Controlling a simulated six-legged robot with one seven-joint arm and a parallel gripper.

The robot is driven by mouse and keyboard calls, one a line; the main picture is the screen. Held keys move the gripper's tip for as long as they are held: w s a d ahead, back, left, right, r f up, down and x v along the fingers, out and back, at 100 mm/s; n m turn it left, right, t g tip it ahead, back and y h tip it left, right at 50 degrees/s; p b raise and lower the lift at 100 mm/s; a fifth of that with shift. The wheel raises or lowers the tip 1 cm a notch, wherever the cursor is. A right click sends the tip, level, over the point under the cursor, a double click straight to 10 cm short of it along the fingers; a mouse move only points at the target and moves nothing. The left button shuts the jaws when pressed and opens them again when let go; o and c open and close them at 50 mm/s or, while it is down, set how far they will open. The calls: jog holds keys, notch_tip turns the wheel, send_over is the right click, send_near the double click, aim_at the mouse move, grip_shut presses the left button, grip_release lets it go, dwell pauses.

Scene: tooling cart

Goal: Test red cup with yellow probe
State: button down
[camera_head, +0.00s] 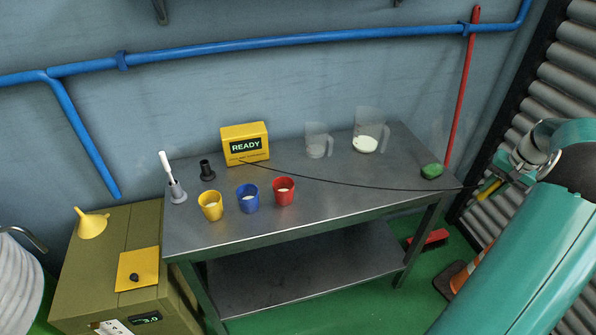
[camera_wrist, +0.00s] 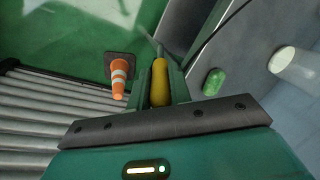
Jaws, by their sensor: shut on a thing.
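The red cup (camera_head: 284,191) stands upright on the metal table, at the right end of a row with a blue cup (camera_head: 248,198) and a yellow cup (camera_head: 211,205). Pale contents show in the cups. My gripper (camera_head: 484,190) is off the table's right end, well to the right of the red cup. It is shut on the yellow probe (camera_head: 489,188), whose yellow handle (camera_wrist: 160,82) lies between the fingers in the wrist view. A black cable runs from the probe side across the table to the yellow meter box (camera_head: 245,144), whose screen reads READY.
Two clear jugs (camera_head: 368,130) (camera_head: 318,140) and a green lump (camera_head: 432,171) stand on the table (camera_head: 330,215). A white stick in a grey holder (camera_head: 176,190) and a black holder (camera_head: 207,170) are at left. A traffic cone (camera_wrist: 118,76) stands on the floor.

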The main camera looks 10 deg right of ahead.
jog(key=shift+r, duration=4.7)
notch_tip(320, 180, up, 4)
